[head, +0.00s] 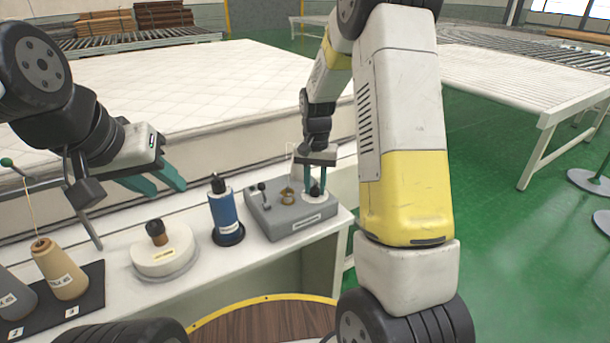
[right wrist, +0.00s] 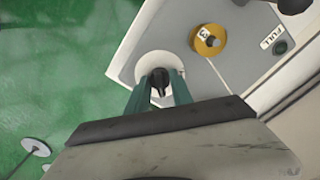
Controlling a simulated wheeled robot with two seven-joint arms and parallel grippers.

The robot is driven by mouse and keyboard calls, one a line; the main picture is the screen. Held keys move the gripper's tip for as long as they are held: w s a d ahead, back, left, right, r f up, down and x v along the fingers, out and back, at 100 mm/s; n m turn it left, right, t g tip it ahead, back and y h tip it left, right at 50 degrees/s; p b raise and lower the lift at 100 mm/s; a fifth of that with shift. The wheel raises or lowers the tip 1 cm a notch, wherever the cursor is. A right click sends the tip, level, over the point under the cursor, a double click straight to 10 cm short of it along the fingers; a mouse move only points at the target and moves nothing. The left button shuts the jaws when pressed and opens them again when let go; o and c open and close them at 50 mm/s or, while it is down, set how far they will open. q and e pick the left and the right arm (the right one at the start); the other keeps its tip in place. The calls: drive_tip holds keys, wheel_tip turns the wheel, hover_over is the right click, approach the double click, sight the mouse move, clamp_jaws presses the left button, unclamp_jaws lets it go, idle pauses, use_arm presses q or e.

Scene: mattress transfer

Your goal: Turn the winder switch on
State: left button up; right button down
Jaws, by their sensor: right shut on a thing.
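The winder is a grey box (head: 276,228) at the right end of the white table. A dark upright piece (head: 315,190) stands on a white disc at the box's right end. My right gripper (head: 314,184) points down there, its teal fingers shut on the dark piece, which also shows in the right wrist view (right wrist: 158,84). My left gripper (head: 168,182) is open and empty, above the table and left of the winder.
A quilted mattress (head: 210,95) lies behind.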

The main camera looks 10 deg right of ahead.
sight(315, 184)
drive_tip(key=shift+m, duration=0.5)
drive_tip(key=c, duration=1.1)
unclamp_jaws()
drive_tip(key=shift+c, duration=0.2)
wheel_tip(315, 184, up, 7)
drive_tip(key=shift+f, duration=0.1)
drive_tip(key=shift+r, duration=0.5)
